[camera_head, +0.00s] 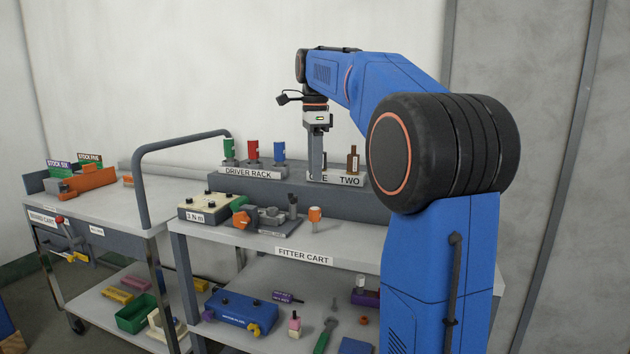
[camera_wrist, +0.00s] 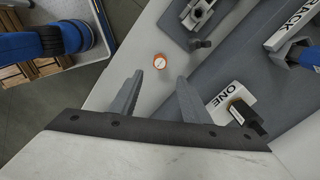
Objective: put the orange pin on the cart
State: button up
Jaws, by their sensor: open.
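The orange pin (camera_head: 315,214) has a round orange head on a short grey stem. It stands upright on the pale top of the bench labelled FITTER CART (camera_head: 350,250).
A driver rack (camera_head: 248,172) with green, red and blue drivers and a ONE/TWO block (camera_head: 350,180) stand on a raised grey step behind. A clamp fixture (camera_head: 268,219) and a 3 Nm box (camera_head: 205,208) sit left of the pin. The lower shelf holds several tools.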

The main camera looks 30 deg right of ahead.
jog(key=s+a+f+n+t, duration=0.1)
jog(key=s+a+f+n, duration=0.45)
jog(key=s, duration=0.25)
jog(key=s+a+f+n+t, duration=0.1)
jog(key=s+a+f+n, duration=0.35)
jog(key=s+n, duration=0.2)
jog(key=s+a+f+n+t, duration=0.1)
jog(key=s+a+f+n, duration=0.2)
jog(key=s+f+n, duration=0.2)
jog(key=s+a+f+n+t, duration=0.1)
jog(key=s+f+n, duration=0.4)
jog(key=s+f, duration=0.5)
notch_tip(320, 180, down, 3)
jog(key=shift+s+a+r+t, duration=0.1)
jog(key=shift+s+a+t, duration=0.3)
jog(key=shift+a, duration=0.5)
